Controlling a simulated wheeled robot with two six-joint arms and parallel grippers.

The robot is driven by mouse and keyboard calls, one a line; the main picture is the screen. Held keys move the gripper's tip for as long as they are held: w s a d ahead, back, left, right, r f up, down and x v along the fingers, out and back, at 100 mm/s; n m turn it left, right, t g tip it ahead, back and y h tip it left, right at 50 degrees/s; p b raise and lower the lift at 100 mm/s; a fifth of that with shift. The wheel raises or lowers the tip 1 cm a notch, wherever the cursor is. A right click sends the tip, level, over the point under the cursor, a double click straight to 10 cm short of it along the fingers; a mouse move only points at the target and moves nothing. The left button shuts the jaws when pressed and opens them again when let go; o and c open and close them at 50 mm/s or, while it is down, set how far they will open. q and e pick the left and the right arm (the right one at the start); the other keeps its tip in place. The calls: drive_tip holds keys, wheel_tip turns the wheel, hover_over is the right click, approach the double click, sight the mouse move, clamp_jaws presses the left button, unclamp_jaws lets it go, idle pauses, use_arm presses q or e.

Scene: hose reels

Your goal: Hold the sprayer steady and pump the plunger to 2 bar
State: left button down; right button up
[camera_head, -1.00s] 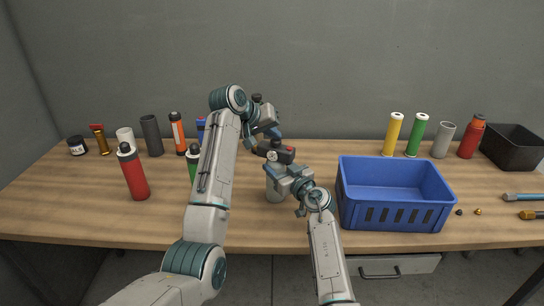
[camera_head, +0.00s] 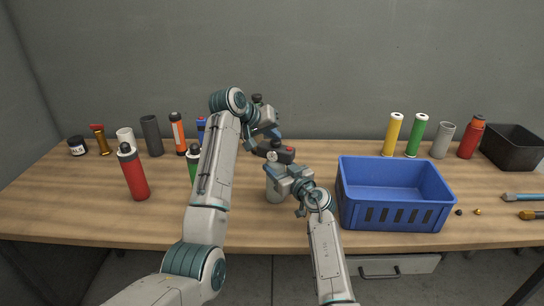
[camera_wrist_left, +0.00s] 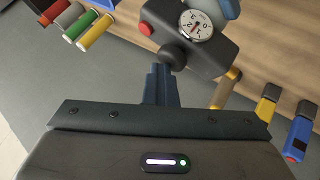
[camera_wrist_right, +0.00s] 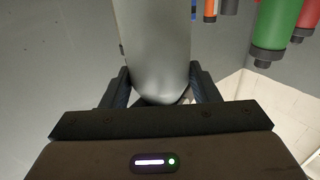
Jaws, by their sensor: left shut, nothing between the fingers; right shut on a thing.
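The sprayer has a grey tank (camera_head: 274,190) and a dark head (camera_head: 283,153) with a red part on one side. It stands upright on the bench. My right gripper (camera_head: 281,171) is shut around the tank; the right wrist view shows the tank (camera_wrist_right: 152,45) between its fingers. My left gripper (camera_head: 255,142) is shut and empty, just above the head. In the left wrist view its closed fingertips (camera_wrist_left: 161,72) are at the round black plunger knob (camera_wrist_left: 173,56); I cannot tell whether they touch. The white gauge (camera_wrist_left: 196,25) faces that camera, its reading too small to tell.
A blue crate (camera_head: 393,216) stands close to the right of my right arm. A red bottle (camera_head: 134,178) stands at the left. Several tubes and bottles line the back, with a black bin (camera_head: 514,149) at the far right.

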sight(272, 141)
use_arm(q)
drive_tip(key=shift+a+f, duration=0.25)
drive_tip(key=shift+f, duration=0.75)
drive_tip(key=r, duration=0.5)
drive_tip(key=shift+w+r, duration=0.2)
drive_tip(key=shift+r, duration=0.1)
drive_tip(key=shift+s+d+r, duration=0.1)
drive_tip(key=shift+r, duration=0.35)
idle(1.6)
